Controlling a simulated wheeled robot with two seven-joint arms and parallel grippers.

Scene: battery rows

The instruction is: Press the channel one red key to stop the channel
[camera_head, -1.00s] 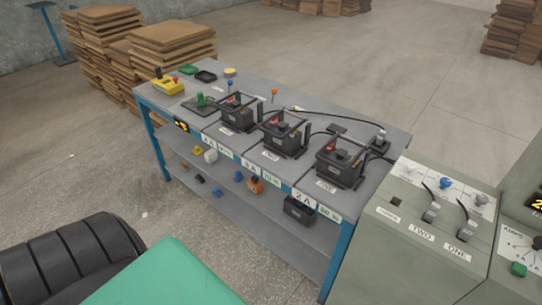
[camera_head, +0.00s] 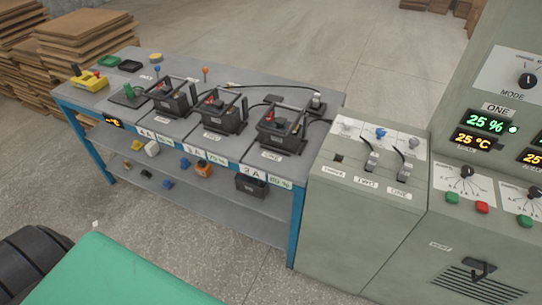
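The channel one panel, marked ONE, is on the grey charger cabinet (camera_head: 480,85) at the right. Its red key (camera_head: 482,207) sits low on the sloped panel, just right of a green key (camera_head: 453,198) and below a black dial (camera_head: 466,171). The channel one displays read 25 % (camera_head: 486,121) in green and 25 °C (camera_head: 475,140) in orange. A green lamp (camera_head: 513,129) beside them is lit. Neither of my grippers shows in this view, and nothing covers the red key.
A second green key (camera_head: 525,221) and dial are at the right edge, partly cut off. A lower cabinet with plugs marked TWO and ONE (camera_head: 398,191) stands to the left. A workbench (camera_head: 185,135) with several black batteries and cables is further left. Cardboard stacks stand behind.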

